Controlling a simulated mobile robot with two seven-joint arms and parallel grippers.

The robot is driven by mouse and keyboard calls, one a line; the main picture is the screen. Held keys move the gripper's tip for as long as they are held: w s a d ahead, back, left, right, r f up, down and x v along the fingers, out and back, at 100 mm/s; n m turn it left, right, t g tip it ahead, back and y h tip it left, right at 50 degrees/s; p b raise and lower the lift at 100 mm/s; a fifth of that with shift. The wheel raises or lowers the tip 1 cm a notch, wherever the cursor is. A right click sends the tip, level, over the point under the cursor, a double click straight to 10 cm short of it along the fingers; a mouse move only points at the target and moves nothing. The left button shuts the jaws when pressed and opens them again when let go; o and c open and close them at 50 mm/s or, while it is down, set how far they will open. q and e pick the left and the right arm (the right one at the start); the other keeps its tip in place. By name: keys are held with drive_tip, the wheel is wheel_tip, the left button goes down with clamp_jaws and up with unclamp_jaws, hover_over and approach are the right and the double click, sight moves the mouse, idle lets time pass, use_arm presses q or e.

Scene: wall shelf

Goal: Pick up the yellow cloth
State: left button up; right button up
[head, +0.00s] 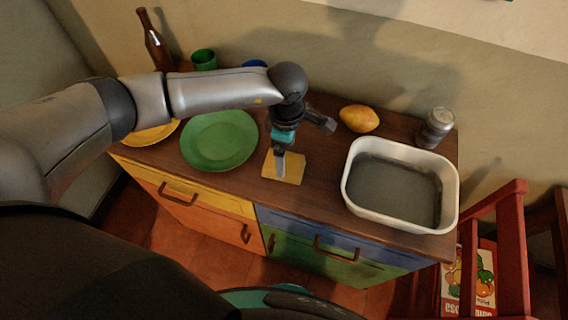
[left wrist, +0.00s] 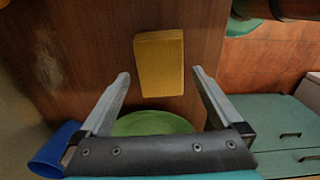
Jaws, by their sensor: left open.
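The yellow cloth (head: 297,173) lies as a small flat block on the brown counter top, right of the green plate. In the left wrist view the cloth (left wrist: 160,62) is ahead of the fingertips, roughly centred between them. My left gripper (head: 281,168) points down over the cloth and hides part of it in the head view. In the left wrist view my left gripper (left wrist: 160,76) is wide open with nothing between its fingers. I cannot tell how high the fingertips are above the counter. My right gripper is not in view.
A green plate (head: 219,140) and a yellow plate (head: 151,134) lie to the left. A white tub (head: 451,190), a yellow-orange fruit (head: 359,118) and a grey jar (head: 435,128) stand to the right. A brown bottle (head: 153,42) and green cup (head: 203,59) stand behind my arm.

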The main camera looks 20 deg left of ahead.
use_arm(q)
drive_tip(key=f, duration=0.4)
drive_tip(key=shift+s+a+f, duration=0.1)
drive_tip(key=shift+a+f, duration=0.1)
drive_tip(key=shift+f, duration=0.15)
drive_tip(key=c, duration=1.1)
drive_tip(key=shift+r, duration=0.2)
wheel_tip(320, 180, up, 20)
drive_tip(key=shift+f+p, duration=0.1)
drive_tip(key=shift+p, duration=0.25)
